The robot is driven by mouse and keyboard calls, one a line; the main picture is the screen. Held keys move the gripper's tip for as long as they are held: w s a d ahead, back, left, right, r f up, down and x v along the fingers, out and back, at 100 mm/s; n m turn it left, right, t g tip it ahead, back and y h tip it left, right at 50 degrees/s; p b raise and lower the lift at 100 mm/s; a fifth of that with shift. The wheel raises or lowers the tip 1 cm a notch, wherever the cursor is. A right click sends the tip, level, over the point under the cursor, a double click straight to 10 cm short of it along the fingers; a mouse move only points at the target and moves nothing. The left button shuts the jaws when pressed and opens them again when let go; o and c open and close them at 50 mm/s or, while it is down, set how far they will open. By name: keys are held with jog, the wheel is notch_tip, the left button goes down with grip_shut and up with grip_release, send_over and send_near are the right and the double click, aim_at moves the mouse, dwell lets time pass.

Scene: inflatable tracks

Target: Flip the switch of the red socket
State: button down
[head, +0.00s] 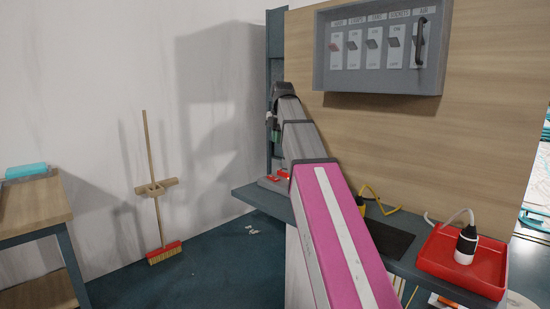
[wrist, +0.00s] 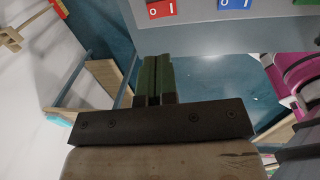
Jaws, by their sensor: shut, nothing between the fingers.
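The red socket's switch plate (wrist: 162,8), marked O and I in white, shows at the top edge of the wrist view, on a grey panel. It is cut off by the frame, so its switch position cannot be told. My gripper (wrist: 153,62) has its two green fingers together and empty, a little below the red plate in the picture and apart from it. In the head view my gripper (head: 273,133) is small and partly hidden beside my arm, above the counter's left end. Small red parts (head: 284,173) show there, but I cannot tell whether they are the socket.
A blue plate (wrist: 236,3) and a green plate (wrist: 306,2) sit beside the red one. The counter (head: 250,196) holds a red tray (head: 440,262) with a plug (head: 466,245). A switch box (head: 400,82) hangs on the wooden wall. A broom (head: 155,200) leans at left.

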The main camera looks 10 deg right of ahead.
aim_at(274, 178)
jog(key=shift+w+a, duration=0.3)
jog(key=shift+a, duration=0.2)
jog(key=shift+f, duration=0.1)
jog(key=f, duration=0.4)
jog(key=w+f, duration=0.1)
jog(key=f, duration=0.4)
jog(key=a+f, duration=0.1)
jog(key=f, duration=0.3)
jog(key=shift+w+f, duration=0.2)
jog(key=shift+f, duration=0.2)
jog(key=shift+f, duration=0.15)
jog(key=shift+s, duration=0.1)
jog(key=shift+s+d+r, duration=0.2)
jog(key=shift+s+d, duration=0.2)
jog(key=shift+s, duration=0.15)
